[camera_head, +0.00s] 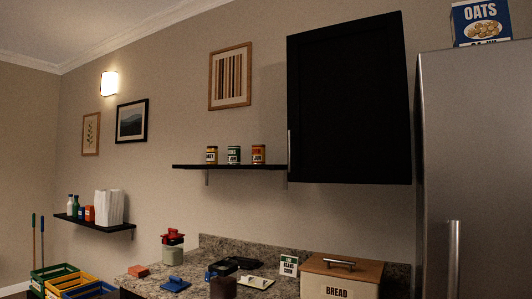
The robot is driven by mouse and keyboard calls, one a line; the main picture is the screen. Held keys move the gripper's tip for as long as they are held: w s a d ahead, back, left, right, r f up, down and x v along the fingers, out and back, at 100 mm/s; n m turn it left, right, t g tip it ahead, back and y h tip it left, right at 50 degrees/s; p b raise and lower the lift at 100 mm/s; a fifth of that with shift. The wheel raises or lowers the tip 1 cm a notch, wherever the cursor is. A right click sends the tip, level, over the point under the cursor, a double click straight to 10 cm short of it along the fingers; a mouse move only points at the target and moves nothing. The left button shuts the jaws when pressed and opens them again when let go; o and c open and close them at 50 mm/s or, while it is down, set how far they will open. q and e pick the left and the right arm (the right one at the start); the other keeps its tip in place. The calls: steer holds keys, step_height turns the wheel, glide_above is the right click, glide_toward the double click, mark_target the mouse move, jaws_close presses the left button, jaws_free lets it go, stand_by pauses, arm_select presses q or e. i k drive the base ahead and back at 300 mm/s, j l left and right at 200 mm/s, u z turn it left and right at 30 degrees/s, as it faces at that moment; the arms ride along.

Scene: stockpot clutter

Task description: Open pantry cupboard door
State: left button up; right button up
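A black wall cupboard (350,100) hangs at the upper right, above the counter. Its flat front door appears shut, and a thin vertical metal handle (290,142) runs along the lower left edge. I cannot tell from the picture whether this is the pantry cupboard. Neither of my grippers shows in the head view. The inside of the cupboard is hidden.
A steel fridge (480,150) stands close right of the cupboard, with an oats box (480,22) on top. A dark shelf (225,167) with several jars adjoins the cupboard's left. Below, the granite counter (210,258) holds a bread box (341,272) and clutter.

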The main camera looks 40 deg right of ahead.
mark_target(348, 122)
steer(key=i+j+z, duration=0.1)
steer(key=i+z, duration=0.4)
steer(key=i+j+z, duration=0.2)
steer(key=z, duration=0.25)
steer(key=i+j+z, duration=0.35)
steer(key=z, duration=0.15)
